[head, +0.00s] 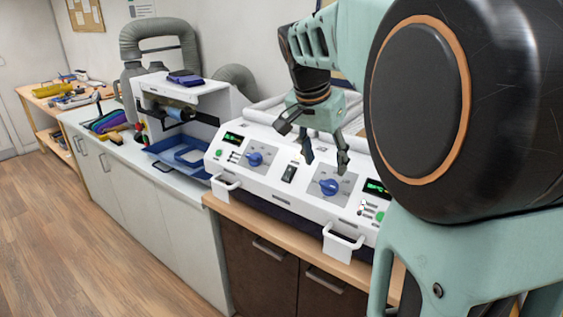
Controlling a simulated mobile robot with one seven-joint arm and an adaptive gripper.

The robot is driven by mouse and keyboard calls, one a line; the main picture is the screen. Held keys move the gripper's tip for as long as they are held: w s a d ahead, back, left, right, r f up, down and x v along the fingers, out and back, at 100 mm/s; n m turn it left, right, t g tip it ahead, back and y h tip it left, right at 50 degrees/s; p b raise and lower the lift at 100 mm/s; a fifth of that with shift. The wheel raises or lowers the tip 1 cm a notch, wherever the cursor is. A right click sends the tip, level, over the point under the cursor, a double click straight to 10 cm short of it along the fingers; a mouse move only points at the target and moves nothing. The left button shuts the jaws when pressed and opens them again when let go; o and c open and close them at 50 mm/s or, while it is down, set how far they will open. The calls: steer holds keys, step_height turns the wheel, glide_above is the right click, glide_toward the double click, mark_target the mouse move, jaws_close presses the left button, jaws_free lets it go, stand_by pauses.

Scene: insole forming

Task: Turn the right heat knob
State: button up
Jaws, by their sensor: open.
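The right heat knob (328,187) is a blue dial on a grey plate on the sloped front panel of the white machine (270,205). The left knob (254,159) is a similar blue dial farther left on the same panel. My gripper (326,166) is open, with its dark fingers spread and pointing down close to the right knob. One finger is above and left of the knob, the other above and right. Whether the fingers touch the panel or knob I cannot tell. My arm hides part of the machine's right side.
A black switch (289,173) sits between the knobs. Green displays, buttons and two white front handles (343,241) are on the machine. A white unit with a blue tray (183,153) stands to the left. The wooden floor (90,230) is clear.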

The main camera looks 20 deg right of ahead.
mark_target(327, 184)
steer(key=x, duration=0.7)
steer(key=c, duration=1.2)
